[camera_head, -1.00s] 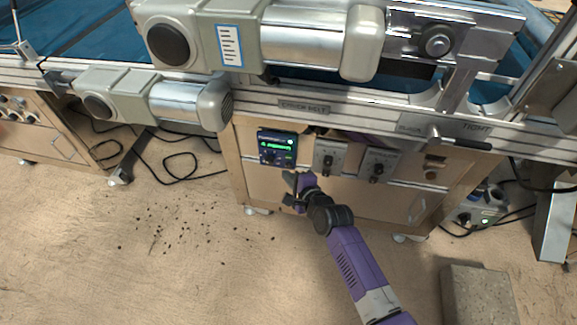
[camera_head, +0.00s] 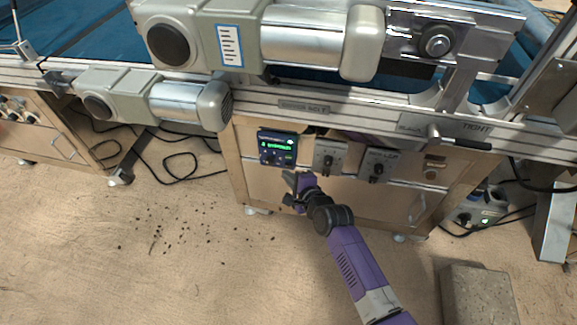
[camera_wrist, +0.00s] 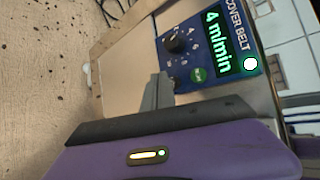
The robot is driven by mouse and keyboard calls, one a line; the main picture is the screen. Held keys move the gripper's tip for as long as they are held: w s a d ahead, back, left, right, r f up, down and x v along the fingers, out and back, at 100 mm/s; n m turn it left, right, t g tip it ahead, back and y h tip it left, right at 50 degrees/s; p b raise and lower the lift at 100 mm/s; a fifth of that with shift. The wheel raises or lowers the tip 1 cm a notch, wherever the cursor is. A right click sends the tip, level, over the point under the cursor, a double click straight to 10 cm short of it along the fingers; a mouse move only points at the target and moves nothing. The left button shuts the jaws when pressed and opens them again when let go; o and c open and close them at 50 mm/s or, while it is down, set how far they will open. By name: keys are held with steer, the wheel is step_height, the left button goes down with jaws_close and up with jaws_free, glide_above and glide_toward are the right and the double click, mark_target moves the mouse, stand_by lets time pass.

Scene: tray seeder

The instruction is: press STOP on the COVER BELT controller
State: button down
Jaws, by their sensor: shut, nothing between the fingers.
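The COVER BELT controller (camera_head: 277,148) is a dark blue box with a lit green display on the cabinet front. In the wrist view the controller (camera_wrist: 207,48) shows its name, "4 m/min", a black knob (camera_wrist: 175,43), a green button (camera_wrist: 198,75) and a bright white round spot (camera_wrist: 250,64). I cannot make out a button marked STOP. My gripper (camera_head: 293,190) is shut and empty, below and slightly right of the controller in the head view. In the wrist view the gripper's grey fingertip (camera_wrist: 159,88) stands near the controller's lower left edge, and whether it touches is unclear.
Two switch boxes (camera_head: 328,158) (camera_head: 377,165) sit right of the controller. A rail and belt motors (camera_head: 160,101) overhang the cabinet (camera_head: 350,196). Cables lie on the floor at left, and a grey block (camera_head: 480,295) stands at lower right. Open floor lies in front.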

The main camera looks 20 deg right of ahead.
steer(key=shift+w+d, duration=0.1)
steer(key=shift+w, duration=0.05)
steer(key=shift+w+d, duration=0.15)
steer(key=shift+w, duration=0.05)
steer(key=shift+w+d, duration=0.2)
steer(key=shift+w, duration=0.1)
stand_by(0.8)
steer(key=shift+s+a+p, duration=0.45)
steer(key=shift+s, duration=0.2)
stand_by(0.3)
steer(key=shift+s+a+p, duration=0.75)
steer(key=shift+s+p, duration=0.3)
steer(key=shift+s+a+p, duration=0.7)
steer(key=shift+s+p, duration=0.3)
